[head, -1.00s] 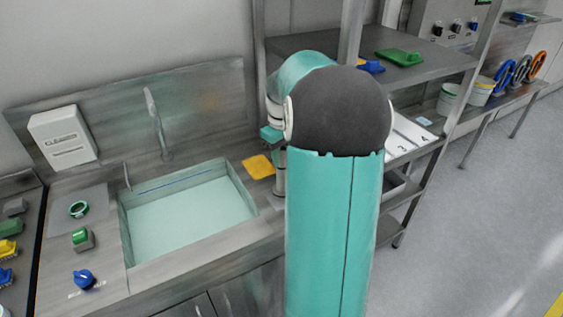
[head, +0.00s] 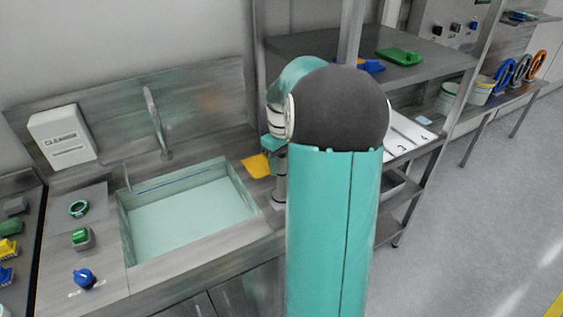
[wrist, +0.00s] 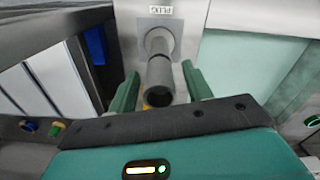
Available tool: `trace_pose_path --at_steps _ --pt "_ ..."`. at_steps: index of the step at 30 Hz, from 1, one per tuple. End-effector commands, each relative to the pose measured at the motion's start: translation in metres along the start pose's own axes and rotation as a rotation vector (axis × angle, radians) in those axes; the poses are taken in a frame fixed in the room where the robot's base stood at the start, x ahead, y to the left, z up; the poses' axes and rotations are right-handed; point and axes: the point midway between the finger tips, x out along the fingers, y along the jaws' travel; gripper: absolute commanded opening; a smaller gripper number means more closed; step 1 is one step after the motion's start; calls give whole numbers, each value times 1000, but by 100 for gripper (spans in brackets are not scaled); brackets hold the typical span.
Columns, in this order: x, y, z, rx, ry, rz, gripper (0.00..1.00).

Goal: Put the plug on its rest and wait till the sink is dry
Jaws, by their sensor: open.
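In the wrist view the plug, a grey upright cylinder with a dark end (wrist: 160,78), stands between the two green fingers of my gripper (wrist: 160,88). The fingers are open, with a gap on each side of it. Its far end meets a round grey base beside a label reading PLUG (wrist: 160,10). In the head view the grey cylinder (head: 281,188) stands right of the sink, partly hidden by my arm. The sink (head: 190,212) shows a flat pale green surface inside, like liquid; its drain is not visible. It also shows in the wrist view (wrist: 250,65).
A tap (head: 158,125) stands behind the sink. A yellow flat piece (head: 256,166) lies beside the plug. A green ring (head: 79,209), a green knob (head: 81,238) and a blue knob (head: 85,279) are left of the sink. Shelving (head: 440,72) stands at the right.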

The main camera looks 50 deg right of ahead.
Motion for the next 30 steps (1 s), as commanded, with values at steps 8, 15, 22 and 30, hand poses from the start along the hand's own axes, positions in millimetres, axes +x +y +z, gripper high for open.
trace_pose_path --at_steps 8,15,22,30 --pt "-41 0 -1 -1 4 4 50" --pt "-93 0 -1 -1 4 3 50" --pt "-119 0 0 0 1 1 50" --pt "-126 -12 -1 -5 7 10 50"
